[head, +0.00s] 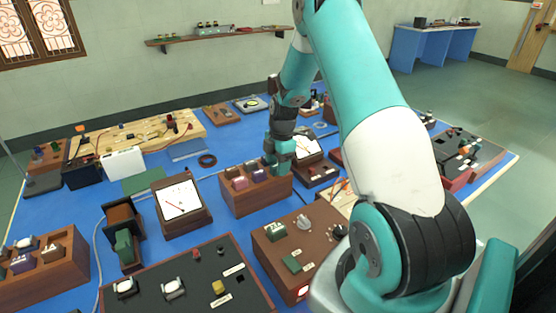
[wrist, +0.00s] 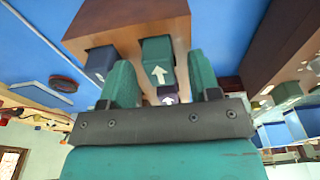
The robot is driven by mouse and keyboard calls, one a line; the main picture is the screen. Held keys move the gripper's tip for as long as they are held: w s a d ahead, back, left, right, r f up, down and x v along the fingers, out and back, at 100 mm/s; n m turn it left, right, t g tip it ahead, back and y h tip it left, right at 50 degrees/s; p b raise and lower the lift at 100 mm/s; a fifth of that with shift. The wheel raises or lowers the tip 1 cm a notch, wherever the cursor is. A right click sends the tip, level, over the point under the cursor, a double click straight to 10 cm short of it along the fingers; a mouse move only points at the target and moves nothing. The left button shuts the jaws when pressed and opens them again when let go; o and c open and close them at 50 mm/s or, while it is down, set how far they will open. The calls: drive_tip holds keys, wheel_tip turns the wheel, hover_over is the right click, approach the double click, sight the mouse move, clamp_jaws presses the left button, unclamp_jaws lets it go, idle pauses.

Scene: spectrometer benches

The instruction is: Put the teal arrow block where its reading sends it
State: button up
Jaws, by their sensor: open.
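The teal arrow block (wrist: 158,54) shows in the wrist view, its white arrow facing me, at the wooden rack (wrist: 112,18). My gripper (wrist: 163,78) is open, with one finger on each side of this block; I cannot tell whether they touch it. In the head view my gripper (head: 279,158) is low over the right end of the same wooden rack (head: 258,200), hiding the teal block there. A slate-blue block (wrist: 98,62) is beside it, and a dark purple arrow block (wrist: 168,93) also shows between the fingers.
A dial meter (head: 181,199) stands left of the rack; another meter (head: 308,147) is just right of my gripper. A second rack (head: 58,284) with several blocks is at the lower left. A black panel (head: 205,287) and a brown box (head: 283,236) crowd the front of the blue bench.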

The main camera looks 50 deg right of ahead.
wheel_tip(320, 180, up, 17)
drive_tip(key=d+b, duration=0.2)
drive_tip(key=shift+s+r, duration=0.2)
drive_tip(key=shift+s, duration=0.05)
idle(0.4)
drive_tip(key=s+a+r+m+y, duration=0.1)
drive_tip(key=s+a+r+m, duration=0.15)
drive_tip(key=a, duration=0.95)
drive_tip(key=s+a+r+m, duration=0.1)
drive_tip(key=s+a+r, duration=0.15)
drive_tip(key=a, duration=0.95)
drive_tip(key=s+a+m+y, duration=0.1)
drive_tip(key=s+a+m, duration=0.1)
drive_tip(key=s+a, duration=0.4)
drive_tip(key=s+a+f+m, duration=0.1)
drive_tip(key=s+a+m, duration=0.1)
drive_tip(key=s+a, duration=0.5)
drive_tip(key=s, duration=0.5)
drive_tip(key=shift+s+a+y, duration=0.25)
drive_tip(key=shift+a+y, duration=0.05)
drive_tip(key=shift+y, duration=0.1)
drive_tip(key=shift+m, duration=0.25)
